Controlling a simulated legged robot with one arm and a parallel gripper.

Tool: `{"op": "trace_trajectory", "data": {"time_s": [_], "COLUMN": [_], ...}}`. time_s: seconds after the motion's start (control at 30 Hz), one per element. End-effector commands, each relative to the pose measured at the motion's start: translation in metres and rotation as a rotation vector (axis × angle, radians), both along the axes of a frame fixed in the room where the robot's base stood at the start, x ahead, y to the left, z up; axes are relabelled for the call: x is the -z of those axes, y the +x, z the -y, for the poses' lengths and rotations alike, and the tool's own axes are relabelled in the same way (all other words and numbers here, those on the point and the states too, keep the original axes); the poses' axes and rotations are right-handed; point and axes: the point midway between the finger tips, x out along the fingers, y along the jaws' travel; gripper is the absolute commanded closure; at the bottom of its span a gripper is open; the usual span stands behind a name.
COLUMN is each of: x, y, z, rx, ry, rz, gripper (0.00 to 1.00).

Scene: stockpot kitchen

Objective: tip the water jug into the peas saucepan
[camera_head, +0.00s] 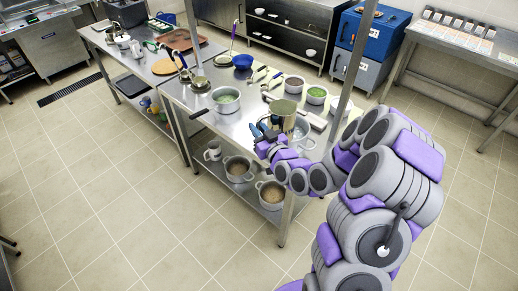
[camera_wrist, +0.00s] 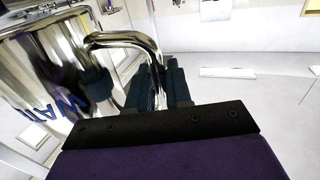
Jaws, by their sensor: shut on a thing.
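The water jug (camera_head: 284,114) is shiny metal and looks close to upright above the front of the steel table. In the wrist view the jug (camera_wrist: 42,85) fills the left side, with blue letters "WAT" on it. My gripper (camera_head: 264,135) is shut on its curved handle; the dark fingers (camera_wrist: 158,88) show around the handle in the wrist view. Another pan (camera_head: 316,96) behind the jug holds brighter green contents. I cannot tell which holds the peas.
A silver pot (camera_head: 304,132) stands right of the jug, partly hidden by it and my arm. A blue bowl (camera_head: 243,61) is farther back. Two pots (camera_head: 238,168) and a white mug (camera_head: 213,150) sit on the lower shelf. An upright post rises near the table's right side.

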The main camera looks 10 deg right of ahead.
Motion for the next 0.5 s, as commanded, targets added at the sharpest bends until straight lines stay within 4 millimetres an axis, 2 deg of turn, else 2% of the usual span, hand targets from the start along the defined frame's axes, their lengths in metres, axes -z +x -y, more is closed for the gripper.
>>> {"op": "trace_trajectory", "data": {"time_s": [0.03, 0.2, 0.5], "x": [-0.021, -0.074, -0.131], "y": [0.011, 0.045, 0.085], "z": [-0.003, -0.005, 0.002], "rx": [0.022, 0.118, 0.237], "ry": [-0.001, 0.002, -0.001], "rz": [0.017, 0.014, 0.009], "gripper": [1.0, 1.0, 1.0]}}
